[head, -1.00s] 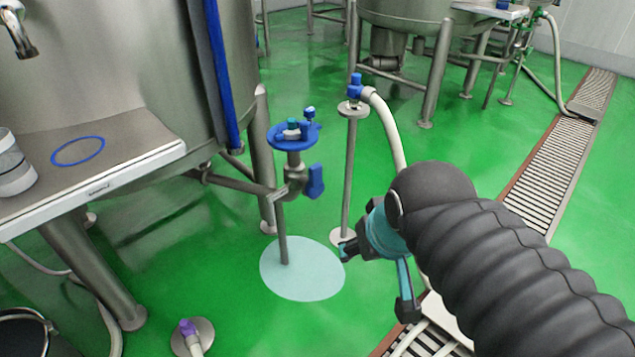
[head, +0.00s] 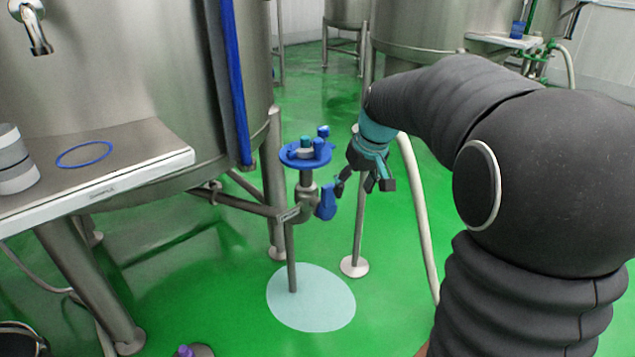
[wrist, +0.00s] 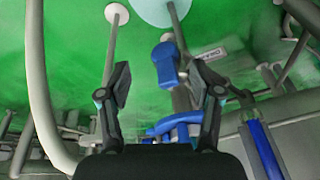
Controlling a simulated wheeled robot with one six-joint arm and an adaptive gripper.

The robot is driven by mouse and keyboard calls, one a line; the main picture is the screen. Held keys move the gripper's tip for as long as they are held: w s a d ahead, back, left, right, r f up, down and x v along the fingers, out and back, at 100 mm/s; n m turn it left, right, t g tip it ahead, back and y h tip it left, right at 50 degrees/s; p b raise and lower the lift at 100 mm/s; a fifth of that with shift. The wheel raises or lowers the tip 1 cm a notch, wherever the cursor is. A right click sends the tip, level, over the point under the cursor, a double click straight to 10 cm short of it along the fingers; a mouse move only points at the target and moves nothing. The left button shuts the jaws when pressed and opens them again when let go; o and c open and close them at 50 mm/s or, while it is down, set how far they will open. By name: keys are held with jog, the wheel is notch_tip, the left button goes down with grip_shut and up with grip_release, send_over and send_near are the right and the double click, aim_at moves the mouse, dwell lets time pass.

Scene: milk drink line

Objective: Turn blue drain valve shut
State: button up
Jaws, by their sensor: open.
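The blue drain valve handle (head: 327,202) hangs upright on the right side of the steel valve body (head: 307,193), below a round blue tray (head: 295,155). My gripper (head: 364,184) is open and empty, just right of the handle in the head view. One fingertip appears very close to the handle; I cannot tell if it touches. In the wrist view, which looks upside down, the blue handle (wrist: 166,63) shows between the two spread fingers of my gripper (wrist: 163,82), beyond their tips.
A steel tank (head: 130,70) and a shelf (head: 130,165) stand at left. Small bottles sit on the blue tray. A thin stand (head: 355,266) and a pale hose (head: 418,205) are behind my gripper. Green floor is open around the pale disc (head: 318,308).

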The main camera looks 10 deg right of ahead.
jog(key=n, duration=0.2)
send_near(330, 187)
jog(key=s+d, duration=0.2)
jog(key=shift+n+t+y, duration=0.5)
jog(key=shift+n, duration=0.7)
jog(key=x, duration=0.4)
jog(key=b+x, duration=0.1)
jog(key=x, duration=0.3)
jog(key=w+a+b+x, duration=0.1)
jog(key=x, duration=0.3)
jog(key=shift+w+f, duration=0.1)
jog(key=shift+c, duration=0.2)
grip_shut()
